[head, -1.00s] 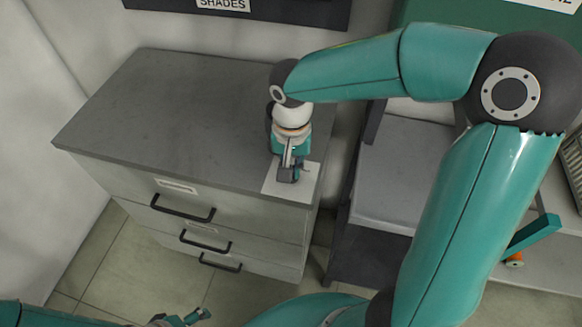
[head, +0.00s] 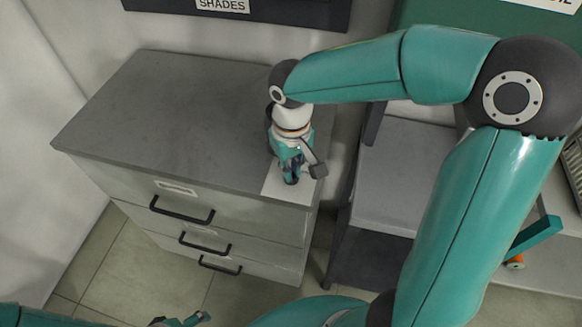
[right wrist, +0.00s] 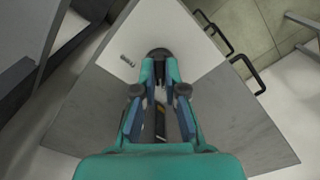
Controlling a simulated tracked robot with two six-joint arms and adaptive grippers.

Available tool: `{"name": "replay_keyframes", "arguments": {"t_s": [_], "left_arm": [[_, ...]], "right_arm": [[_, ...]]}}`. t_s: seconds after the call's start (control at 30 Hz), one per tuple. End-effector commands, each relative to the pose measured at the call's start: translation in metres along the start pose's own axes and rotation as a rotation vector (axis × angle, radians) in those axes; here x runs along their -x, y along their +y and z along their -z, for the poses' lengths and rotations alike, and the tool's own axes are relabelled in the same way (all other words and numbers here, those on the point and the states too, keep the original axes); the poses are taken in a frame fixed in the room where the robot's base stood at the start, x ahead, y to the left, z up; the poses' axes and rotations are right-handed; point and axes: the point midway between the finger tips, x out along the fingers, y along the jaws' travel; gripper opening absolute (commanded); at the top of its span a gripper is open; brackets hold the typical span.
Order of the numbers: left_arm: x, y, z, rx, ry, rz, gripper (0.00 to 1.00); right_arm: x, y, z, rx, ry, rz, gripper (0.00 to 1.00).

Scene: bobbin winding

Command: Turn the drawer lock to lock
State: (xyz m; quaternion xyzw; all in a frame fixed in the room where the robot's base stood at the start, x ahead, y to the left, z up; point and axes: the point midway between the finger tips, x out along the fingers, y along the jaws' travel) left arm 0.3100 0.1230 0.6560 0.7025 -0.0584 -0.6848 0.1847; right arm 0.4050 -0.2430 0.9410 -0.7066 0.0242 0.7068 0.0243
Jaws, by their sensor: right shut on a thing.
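The drawer lock (right wrist: 158,52) shows in the right wrist view as a dark round piece on a white plate (right wrist: 192,40) at the corner of the cabinet top. My right gripper (head: 290,181) points down over this plate (head: 276,188) in the head view. Its fingertips (right wrist: 160,66) are shut on the lock, and they hide part of it. The lock's turn angle cannot be read. My left gripper (head: 186,321) shows only partly at the bottom edge of the head view, away from the cabinet; its jaw opening is unclear.
The grey cabinet top (head: 170,110) is otherwise bare. Drawers with black handles (head: 182,213) are on its front and look closed. A small marking (right wrist: 127,60) is on the white plate. A grey shelf unit (head: 395,185) stands to the right across a narrow gap.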

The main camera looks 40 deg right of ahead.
Motion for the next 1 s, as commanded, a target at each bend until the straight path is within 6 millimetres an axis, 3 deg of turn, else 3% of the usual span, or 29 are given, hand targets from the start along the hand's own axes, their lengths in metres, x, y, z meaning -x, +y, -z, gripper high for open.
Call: {"name": "replay_keyframes", "arguments": {"t_s": [0.37,0.4,0.53,0.87,1.0], "left_arm": [[0.0,0.0,0.0,0.0,0.0,0.0,0.89],[0.0,0.0,0.0,0.0,0.0,0.0,0.89],[0.0,0.0,0.0,0.0,0.0,0.0,0.89],[0.0,0.0,0.0,0.0,0.0,0.0,0.89],[0.001,0.0,0.0,0.0,0.0,0.0,0.89]], "right_arm": [[-0.001,0.0,-0.001,0.009,-0.003,-0.001,0.0],[-0.001,0.0,-0.001,0.009,-0.003,-0.001,0.14],[-0.001,0.0,-0.001,0.008,-0.003,-0.001,0.35],[0.001,0.0,0.0,0.006,0.0,0.0,0.35],[0.011,0.0,0.001,0.005,0.003,-0.001,0.35]]}}
